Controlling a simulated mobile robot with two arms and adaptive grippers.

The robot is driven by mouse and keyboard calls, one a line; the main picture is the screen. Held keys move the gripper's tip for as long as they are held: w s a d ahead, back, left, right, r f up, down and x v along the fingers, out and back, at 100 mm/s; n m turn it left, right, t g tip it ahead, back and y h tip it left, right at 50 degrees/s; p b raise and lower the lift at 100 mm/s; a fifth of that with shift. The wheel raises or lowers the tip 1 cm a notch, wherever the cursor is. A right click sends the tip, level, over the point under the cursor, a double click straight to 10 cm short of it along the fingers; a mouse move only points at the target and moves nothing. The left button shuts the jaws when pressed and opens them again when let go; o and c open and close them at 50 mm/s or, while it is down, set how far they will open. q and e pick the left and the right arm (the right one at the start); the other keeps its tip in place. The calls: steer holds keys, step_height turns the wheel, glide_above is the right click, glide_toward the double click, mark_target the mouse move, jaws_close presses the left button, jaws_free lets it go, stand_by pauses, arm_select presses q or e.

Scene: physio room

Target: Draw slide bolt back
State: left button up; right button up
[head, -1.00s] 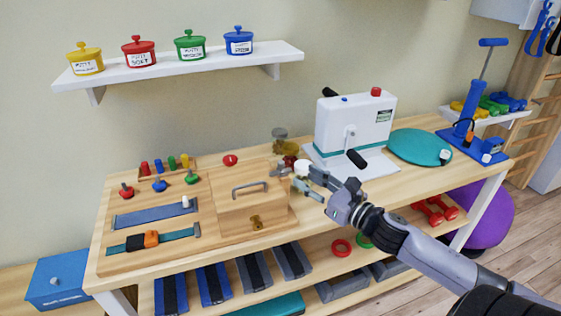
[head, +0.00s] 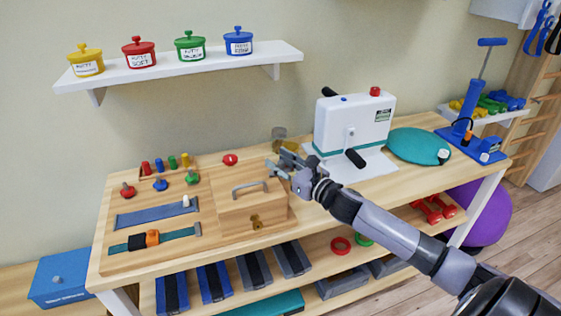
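The wooden activity board (head: 130,263) lies on the bench with a lidded wooden box (head: 240,213) on it. The box has a grey handle (head: 250,186) and a brass latch (head: 256,221). No slide bolt is clearly made out; small grey metal parts by the box's back right corner are largely covered by my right gripper. My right gripper (head: 275,161) is there, pointing left, its fingers apart and nothing visibly held. Whether it touches anything is unclear. My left gripper is not in view.
A blue strip with a white knob (head: 185,201) and a buckled strap (head: 152,238) lie left of the box. Coloured pegs and knobs stand behind them. A white machine (head: 352,122) with black handles stands to the right, near my arm. A teal disc (head: 420,146) lies beyond.

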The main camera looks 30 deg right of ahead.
jaws_close()
stand_by(0.4)
stand_by(0.4)
